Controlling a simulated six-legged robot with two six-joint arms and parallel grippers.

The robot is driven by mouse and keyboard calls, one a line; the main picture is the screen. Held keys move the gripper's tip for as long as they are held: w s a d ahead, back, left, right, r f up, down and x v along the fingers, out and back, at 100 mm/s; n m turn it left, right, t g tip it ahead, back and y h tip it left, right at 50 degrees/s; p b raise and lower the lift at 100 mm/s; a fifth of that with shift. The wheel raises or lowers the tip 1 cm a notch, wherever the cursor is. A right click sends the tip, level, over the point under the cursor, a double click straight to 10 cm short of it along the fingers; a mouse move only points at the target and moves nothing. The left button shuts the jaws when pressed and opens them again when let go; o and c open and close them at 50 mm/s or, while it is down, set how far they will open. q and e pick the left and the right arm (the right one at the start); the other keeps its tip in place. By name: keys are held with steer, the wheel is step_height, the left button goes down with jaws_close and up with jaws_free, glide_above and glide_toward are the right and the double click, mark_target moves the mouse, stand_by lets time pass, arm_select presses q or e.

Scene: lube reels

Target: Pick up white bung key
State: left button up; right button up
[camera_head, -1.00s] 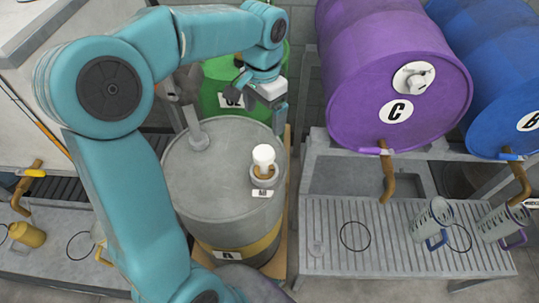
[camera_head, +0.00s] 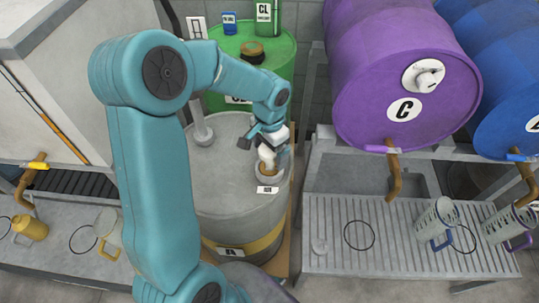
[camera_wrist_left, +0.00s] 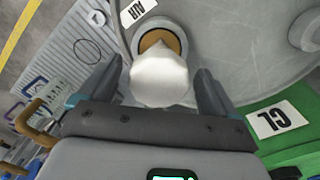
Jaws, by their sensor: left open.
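The white bung key (camera_head: 266,154) stands on the grey drum (camera_head: 222,195), at a brown-centred opening near the drum's right side. My left gripper (camera_head: 265,138) is over the key in the head view. In the left wrist view the key (camera_wrist_left: 160,78) lies between the two open fingers of my left gripper (camera_wrist_left: 160,88), with a gap to each finger. The key's lower part is hidden by its top in that view. My right gripper is not in view.
A green drum (camera_head: 270,65) stands behind the grey drum. A purple drum (camera_head: 375,70) and a blue drum (camera_head: 510,80) lie on a rack at the right. Measuring jugs (camera_head: 433,222) stand on the grated bench (camera_head: 400,260).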

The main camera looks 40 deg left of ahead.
arm_select(q)
steer(key=shift+s+r, duration=0.1)
steer(key=shift+c, duration=0.3)
steer(key=c, duration=1.1)
